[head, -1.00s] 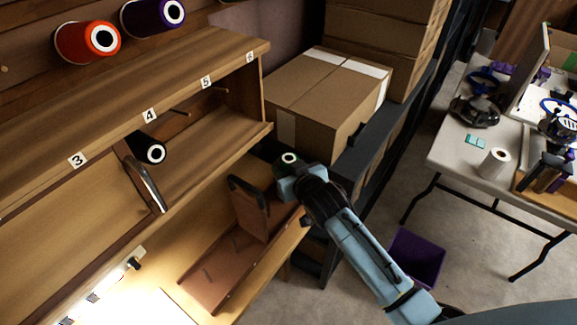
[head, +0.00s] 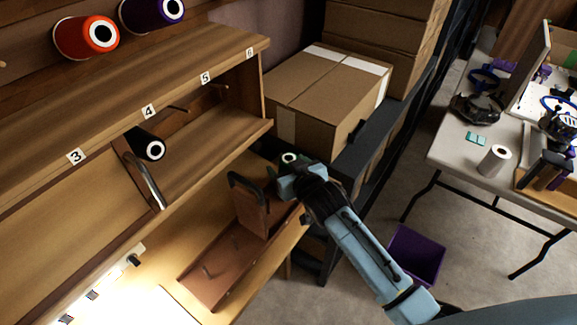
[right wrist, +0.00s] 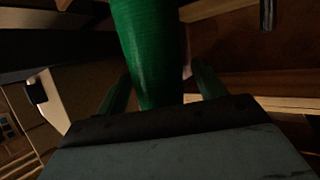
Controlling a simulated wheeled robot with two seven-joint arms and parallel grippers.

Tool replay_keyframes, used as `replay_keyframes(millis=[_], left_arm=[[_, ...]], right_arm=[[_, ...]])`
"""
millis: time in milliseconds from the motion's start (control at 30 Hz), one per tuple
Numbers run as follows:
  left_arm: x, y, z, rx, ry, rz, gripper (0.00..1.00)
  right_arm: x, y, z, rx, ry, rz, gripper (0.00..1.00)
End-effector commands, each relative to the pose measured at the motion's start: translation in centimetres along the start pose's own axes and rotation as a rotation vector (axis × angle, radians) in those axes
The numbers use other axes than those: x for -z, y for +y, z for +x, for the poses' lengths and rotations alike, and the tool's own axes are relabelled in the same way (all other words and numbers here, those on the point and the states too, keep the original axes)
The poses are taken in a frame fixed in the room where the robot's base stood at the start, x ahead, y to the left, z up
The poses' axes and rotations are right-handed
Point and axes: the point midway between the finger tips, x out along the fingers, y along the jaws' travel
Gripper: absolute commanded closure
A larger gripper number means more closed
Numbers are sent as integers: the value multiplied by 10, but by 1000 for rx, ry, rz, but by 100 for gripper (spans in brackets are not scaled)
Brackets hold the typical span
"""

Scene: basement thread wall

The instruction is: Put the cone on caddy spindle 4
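A green cone (right wrist: 150,45) fills the middle of the right wrist view, between the fingers of my right gripper (right wrist: 160,88), which looks shut on it. In the head view my right gripper (head: 283,180) is at the centre. The cone's white-ringed end (head: 289,158) shows just above it, and most of the cone is hidden. The brown wooden caddy (head: 222,283), with an upright handle, lies below and left of the gripper. A thin spindle (head: 206,272) shows on it, but I cannot read any spindle number. The cone is apart from the caddy's floor. My left gripper is not in view.
A wooden shelf (head: 110,135) labelled 3 to 6 stands at left, with a black cone (head: 140,142) in it. Red (head: 74,40) and purple (head: 138,15) cones hang above. Cardboard boxes (head: 310,100) stand behind the gripper. A purple bin (head: 415,255) is on the floor.

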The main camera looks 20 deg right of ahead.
Motion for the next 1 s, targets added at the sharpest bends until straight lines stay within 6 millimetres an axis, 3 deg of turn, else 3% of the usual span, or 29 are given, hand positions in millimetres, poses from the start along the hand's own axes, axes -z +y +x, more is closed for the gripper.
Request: replay_keyframes(millis=[367, 800, 1000], left_arm=[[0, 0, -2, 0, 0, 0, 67], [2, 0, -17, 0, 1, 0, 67], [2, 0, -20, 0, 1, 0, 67]], right_arm=[[-1, 0, -9, 0, -2, 0, 31], [0, 0, -95, 1, -2, 1, 31], [0, 0, -124, 0, -1, 0, 31]])
